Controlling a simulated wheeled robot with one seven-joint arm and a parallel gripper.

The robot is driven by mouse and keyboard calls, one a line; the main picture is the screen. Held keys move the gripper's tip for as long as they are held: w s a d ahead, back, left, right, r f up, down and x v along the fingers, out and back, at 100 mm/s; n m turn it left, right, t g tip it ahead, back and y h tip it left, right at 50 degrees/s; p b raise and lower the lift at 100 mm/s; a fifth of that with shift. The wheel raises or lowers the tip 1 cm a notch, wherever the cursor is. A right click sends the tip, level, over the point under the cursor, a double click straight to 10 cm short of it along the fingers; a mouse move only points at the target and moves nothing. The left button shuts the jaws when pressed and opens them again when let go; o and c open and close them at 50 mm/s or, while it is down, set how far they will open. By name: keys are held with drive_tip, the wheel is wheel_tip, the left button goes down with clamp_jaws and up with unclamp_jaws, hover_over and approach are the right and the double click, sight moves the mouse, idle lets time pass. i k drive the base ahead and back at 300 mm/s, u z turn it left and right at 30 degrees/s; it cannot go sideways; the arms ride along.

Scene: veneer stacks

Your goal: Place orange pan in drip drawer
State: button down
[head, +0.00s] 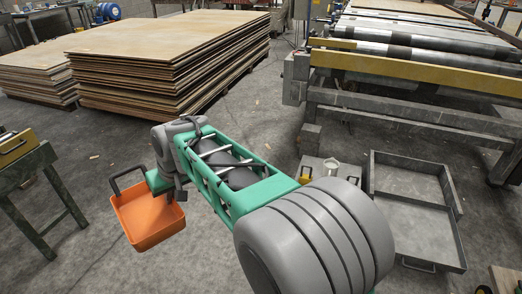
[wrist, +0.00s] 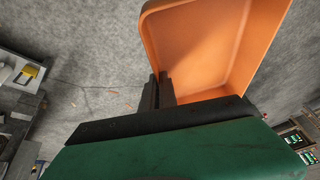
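The orange pan (head: 148,218) hangs from my gripper (head: 168,188) at the left of the head view, above the concrete floor and tilted, its open side showing. It has a dark handle on its far left side. In the wrist view, the dark fingers (wrist: 160,92) are close together at a wall of the orange pan (wrist: 205,45); the exact contact is partly hidden. The drip drawer (head: 425,232) is a grey metal tray at the right of the head view, pulled out with its handle toward the bottom. It looks empty. The pan is well left of it.
A low grey box (head: 325,170) with a pale cup (head: 331,166) and a yellow item stands left of the drawer. The roller machine (head: 420,75) is behind it. Veneer stacks (head: 165,65) stand at back left, a green workbench (head: 25,165) at left. Floor around the pan is clear.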

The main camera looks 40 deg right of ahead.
sight(408, 239)
drive_tip(key=z, duration=1.65)
drive_tip(key=i, duration=0.95)
